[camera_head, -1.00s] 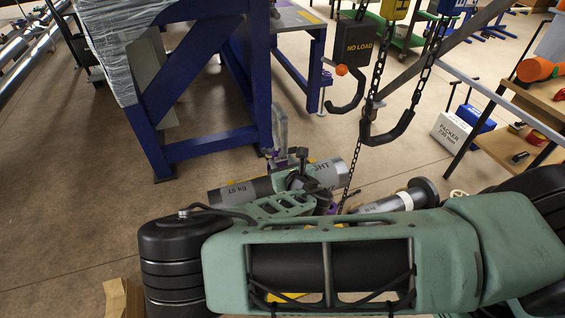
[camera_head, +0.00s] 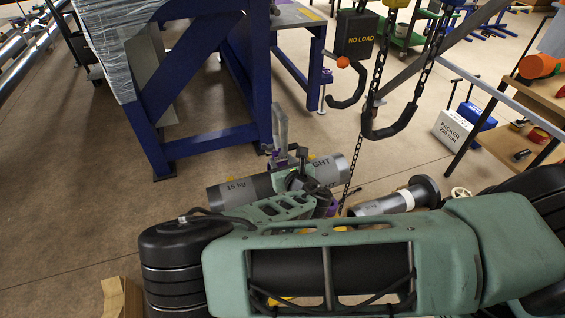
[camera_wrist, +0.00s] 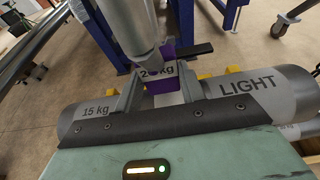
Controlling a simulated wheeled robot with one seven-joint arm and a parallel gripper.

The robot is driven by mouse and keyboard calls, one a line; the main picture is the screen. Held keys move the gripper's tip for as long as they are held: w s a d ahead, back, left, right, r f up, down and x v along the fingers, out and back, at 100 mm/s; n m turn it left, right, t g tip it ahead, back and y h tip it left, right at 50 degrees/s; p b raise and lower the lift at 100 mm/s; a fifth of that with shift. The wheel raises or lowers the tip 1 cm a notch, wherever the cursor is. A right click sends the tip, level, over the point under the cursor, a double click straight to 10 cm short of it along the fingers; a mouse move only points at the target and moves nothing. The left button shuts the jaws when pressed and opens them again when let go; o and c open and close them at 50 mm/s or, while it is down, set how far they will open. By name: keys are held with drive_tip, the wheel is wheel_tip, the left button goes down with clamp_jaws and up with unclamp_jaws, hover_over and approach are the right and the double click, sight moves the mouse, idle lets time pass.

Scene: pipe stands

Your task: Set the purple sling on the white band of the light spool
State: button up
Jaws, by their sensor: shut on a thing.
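The light spool (camera_wrist: 268,92) is a grey cylinder marked "LIGHT" and "15 kg", lying across the wrist view. It also lies on its side in the head view (camera_head: 232,191), behind my green arm. My gripper (camera_wrist: 160,92) is over the middle of the spool, its two grey fingers closed on the purple sling (camera_wrist: 160,87). A little purple also shows at the spool in the head view (camera_head: 280,162). A pale patch shows just below the sling, but my gripper hides most of the white band. I cannot tell whether the sling touches it.
Another grey spool (camera_head: 385,206) with a white band lies at right. A blue steel stand (camera_head: 190,90) is behind. Floor is free at left.

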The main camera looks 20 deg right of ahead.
drive_tip(key=shift+f, duration=0.2)
drive_tip(key=shift+f+b, duration=1)
drive_tip(key=shift+b, duration=0.05)
drive_tip(key=o, duration=0.9)
drive_tip(key=o, duration=0.4)
idle(0.5)
drive_tip(key=o, duration=0.6)
drive_tip(key=s, duration=0.8)
drive_tip(key=shift+s+b, duration=0.3)
drive_tip(key=shift+b, duration=0.05)
drive_tip(key=shift+r, duration=0.1)
idle(0.5)
